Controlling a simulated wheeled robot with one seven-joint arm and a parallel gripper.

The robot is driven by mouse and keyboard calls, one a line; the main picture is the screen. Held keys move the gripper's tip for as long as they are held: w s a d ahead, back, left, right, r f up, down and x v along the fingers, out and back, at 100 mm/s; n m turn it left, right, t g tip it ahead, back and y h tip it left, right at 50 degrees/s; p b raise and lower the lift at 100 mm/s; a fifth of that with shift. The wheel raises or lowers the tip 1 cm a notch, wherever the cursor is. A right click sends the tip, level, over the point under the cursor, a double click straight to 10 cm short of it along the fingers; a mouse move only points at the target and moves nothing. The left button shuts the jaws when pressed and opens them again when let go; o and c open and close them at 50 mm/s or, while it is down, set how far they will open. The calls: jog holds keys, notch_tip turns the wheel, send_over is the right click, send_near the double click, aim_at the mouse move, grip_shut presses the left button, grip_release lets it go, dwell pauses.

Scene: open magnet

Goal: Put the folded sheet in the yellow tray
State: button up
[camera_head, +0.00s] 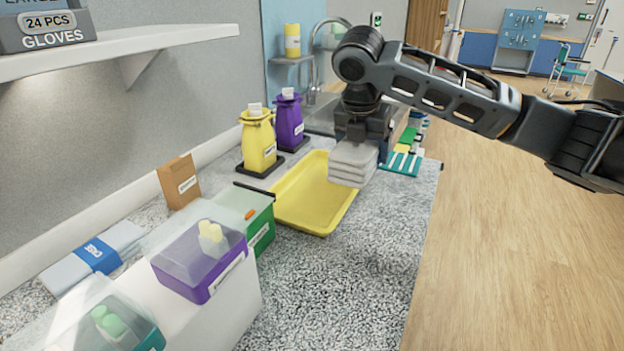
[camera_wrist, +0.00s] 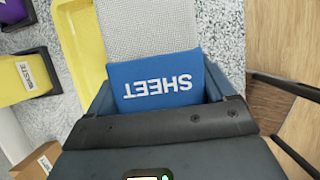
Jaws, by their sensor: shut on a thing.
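The folded sheet (camera_head: 352,165) is a thick light-grey stack with a blue band marked SHEET, which shows in the wrist view (camera_wrist: 168,82). My gripper (camera_head: 362,135) is shut on it from above; its jaws also show in the wrist view (camera_wrist: 163,100) on both sides of the band. The yellow tray (camera_head: 297,197) lies on the counter, with its bare floor showing. The sheet hangs at the tray's right side and hides part of its rim. In the wrist view the tray (camera_wrist: 84,50) is left of the sheet. The gap beneath the sheet is hard to judge.
A yellow container (camera_head: 258,143) and a purple one (camera_head: 289,122) stand behind the tray. A green box (camera_head: 258,222) is close at its left. A purple bin (camera_head: 200,262) and a brown carton (camera_head: 179,182) are further left. The counter (camera_head: 345,275) in front is clear.

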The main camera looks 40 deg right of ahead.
jog(key=p, duration=0.1)
send_over(321, 188)
jog(key=a, duration=0.1)
jog(key=f, duration=0.5)
jog(key=shift+s+a+f, duration=0.15)
jog(key=shift+s+f, duration=0.2)
jog(key=shift+f, duration=2.05)
jog(key=shift+f, duration=0.1)
jog(key=o, duration=1.2)
jog(key=v, duration=1.2)
